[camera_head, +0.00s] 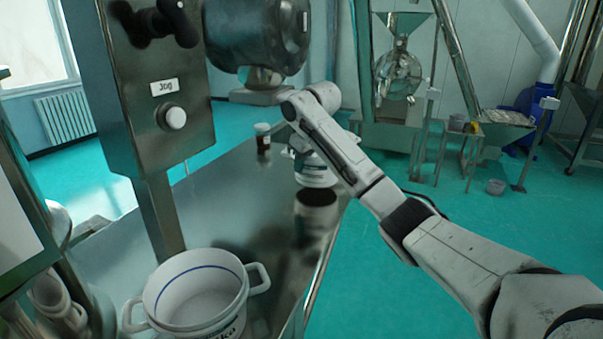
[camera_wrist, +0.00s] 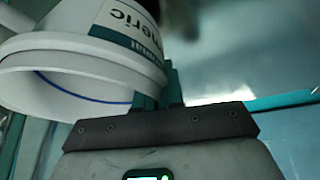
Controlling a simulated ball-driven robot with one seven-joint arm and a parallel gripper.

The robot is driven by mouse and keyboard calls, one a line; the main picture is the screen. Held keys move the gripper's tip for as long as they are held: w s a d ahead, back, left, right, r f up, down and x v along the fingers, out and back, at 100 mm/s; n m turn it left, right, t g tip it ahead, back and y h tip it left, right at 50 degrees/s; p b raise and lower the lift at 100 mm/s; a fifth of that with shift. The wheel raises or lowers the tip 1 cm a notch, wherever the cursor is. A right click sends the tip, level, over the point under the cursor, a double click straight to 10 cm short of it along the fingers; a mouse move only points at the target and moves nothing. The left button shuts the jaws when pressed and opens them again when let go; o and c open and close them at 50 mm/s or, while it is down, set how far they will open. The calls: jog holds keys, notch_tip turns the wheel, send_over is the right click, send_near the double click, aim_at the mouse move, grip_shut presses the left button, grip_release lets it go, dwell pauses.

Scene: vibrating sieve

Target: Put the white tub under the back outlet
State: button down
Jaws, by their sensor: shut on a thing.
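A white tub (camera_head: 316,176) with a dark label band is at the far end of the steel table, under the end of my arm. In the wrist view the tub (camera_wrist: 75,70) fills the upper left, with a teal-and-white label and a blue line inside its open rim. My gripper (camera_wrist: 172,88) is shut on the tub's wall; it also shows small in the head view (camera_head: 299,146), partly hidden by my arm. I cannot tell whether the tub touches the table. No outlet can be clearly identified.
A white two-handled pot (camera_head: 200,290) stands at the table's near end. A small brown jar (camera_head: 263,143) stands left of the tub. A control post (camera_head: 140,90) rises on the left, beside a dark steel drum (camera_head: 258,38). The table's middle (camera_head: 235,205) is clear.

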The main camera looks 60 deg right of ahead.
jog(key=shift+f, duration=1.45)
jog(key=shift+f, duration=0.2)
jog(key=c, duration=1.3)
grip_release()
jog(key=shift+o, duration=0.2)
jog(key=shift+r, duration=0.1)
